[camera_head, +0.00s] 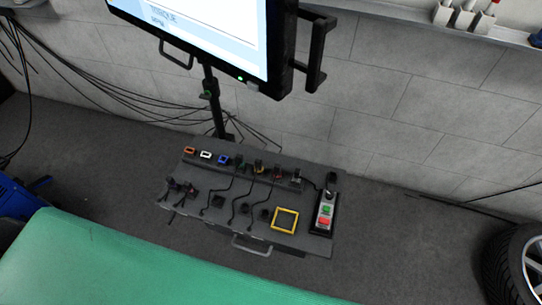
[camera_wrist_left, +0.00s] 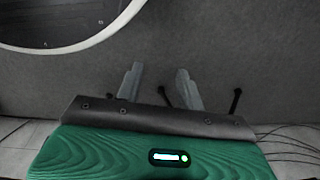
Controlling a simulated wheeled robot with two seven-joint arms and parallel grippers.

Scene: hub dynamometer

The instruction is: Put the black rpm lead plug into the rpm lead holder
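A dark panel (camera_head: 222,228) stands in the middle of the head view. Along its back edge is a row of small holders, among them an orange one (camera_head: 189,151), a white one (camera_head: 206,155) and a blue one (camera_head: 224,160). Several dark plugs and thin black leads lie over the panel. They are too small for me to tell which is the black rpm lead plug or which is the rpm lead holder. My left gripper (camera_wrist_left: 159,85) shows in the left wrist view with its fingers apart and nothing between them. My right gripper is not in view.
A screen (camera_head: 205,35) on a stand is behind the panel. A control box (camera_head: 325,212) with green and red buttons and a yellow frame (camera_head: 285,220) are on its right part. A tyre (camera_head: 515,265) stands at right. A pale-rimmed disc (camera_wrist_left: 65,45) shows in the wrist view.

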